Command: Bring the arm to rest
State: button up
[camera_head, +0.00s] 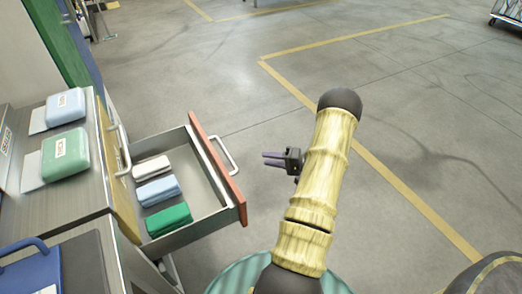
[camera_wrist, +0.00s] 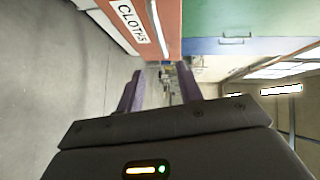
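My arm (camera_head: 318,180), banded pale yellow with dark joints, reaches up over the floor to the right of the open drawer. My gripper (camera_head: 266,159) points left, a little to the right of the drawer's red-orange front (camera_head: 217,168). In the wrist view, its two purple fingers (camera_wrist: 161,78) stand apart with nothing between them. That view shows the drawer front turned sideways, with a label reading "CLOTHS" (camera_wrist: 134,22).
The open drawer (camera_head: 187,137) holds folded white (camera_head: 152,167), light blue (camera_head: 158,190) and green (camera_head: 168,219) cloths. Blue (camera_head: 65,104) and green (camera_head: 67,155) packs lie on the steel counter (camera_head: 40,203) at left. Floor with yellow lines is clear behind and right of the arm.

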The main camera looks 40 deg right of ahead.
jog(key=w+a+r+n+g+h, duration=0.1)
jog(key=w+a+r+n+h, duration=0.15)
jog(key=w, duration=0.25)
jog(key=w+a+r+n+h, duration=0.1)
jog(key=w+a+r+h, duration=0.1)
jog(key=w+r+h, duration=0.3)
jog(key=w+a+r+n+g+h, duration=0.1)
jog(key=a+r+g+h, duration=0.15)
jog(key=a, duration=0.25)
jog(key=s+a+r+n+g, duration=0.2)
jog(key=s+a+r+g, duration=0.15)
jog(key=s+a, duration=0.7)
jog(key=s+a+r+n+g, duration=0.3)
jog(key=s+a+g, duration=0.1)
jog(key=s+a, duration=0.65)
notch_tip(320, 180, up, 26)
jog(key=d+p, duration=0.1)
jog(key=p, duration=2.6)
jog(key=shift+d, duration=0.15)
jog(key=shift+w, duration=0.15)
